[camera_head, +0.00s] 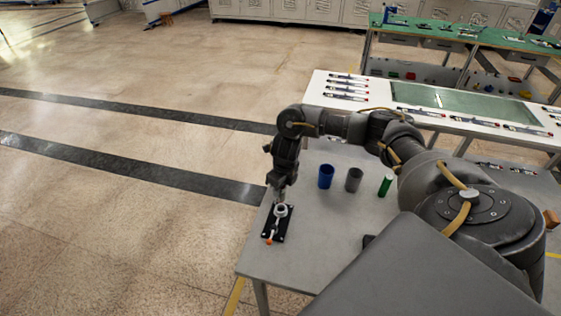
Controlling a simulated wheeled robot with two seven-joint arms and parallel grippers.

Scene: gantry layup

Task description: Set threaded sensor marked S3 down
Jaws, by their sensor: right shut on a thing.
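My right gripper (281,195) points down at the left end of the near grey table. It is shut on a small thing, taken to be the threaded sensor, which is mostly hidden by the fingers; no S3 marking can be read. Directly below is a black plate (273,230) with a pale grey round fitting (281,210) on it and an orange-tipped part (269,240) at its near end. I cannot tell whether the held thing touches the fitting. My left gripper is not in view.
A blue cup (326,176), a grey cup (353,180) and a green cylinder (385,185) stand to the right of the plate. The table (325,235) is clear in front of them. A white bench (370,112) with several slim parts stands behind.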

